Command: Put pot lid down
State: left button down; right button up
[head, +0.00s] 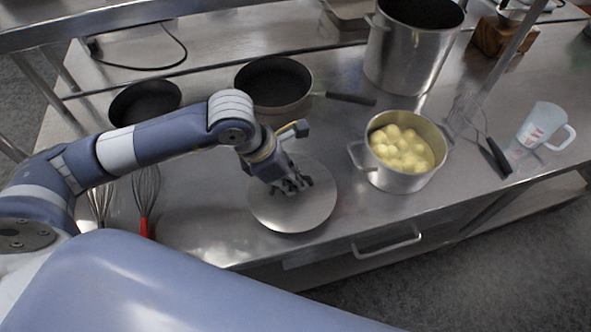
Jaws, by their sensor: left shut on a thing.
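The pot lid (300,212) is a round, flat grey metal disc at the middle of the steel counter, near its front edge. My left gripper (291,186) is over the lid's centre, pointing down, and is shut on it; the fingers hide the grip point. I cannot tell whether the lid touches the counter or is slightly above it. An open steel pot (397,181) stands to the right of the lid, filled with yellow, potato-like pieces. My right gripper is not in view.
A pan (275,87) with a dark handle and a black pan (144,101) stand behind my arm. A tall stockpot (408,52) stands behind the open pot. Two whisks (146,190) lie at left. A measuring jug (541,125) and a dark-handled utensil (495,156) lie at right.

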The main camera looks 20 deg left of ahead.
pick_arm(q)
jog(key=w, duration=0.2)
jog(key=w+p, duration=0.1)
jog(key=w, duration=0.1)
jog(key=shift+a+f, duration=0.2)
jog(key=shift+a, duration=0.05)
notch_tip(320, 180, down, 3)
jog(key=shift+p, duration=0.95)
jog(key=shift+f, duration=0.2)
jog(key=shift+f, duration=0.1)
jog(key=c, duration=1.7)
grip_release()
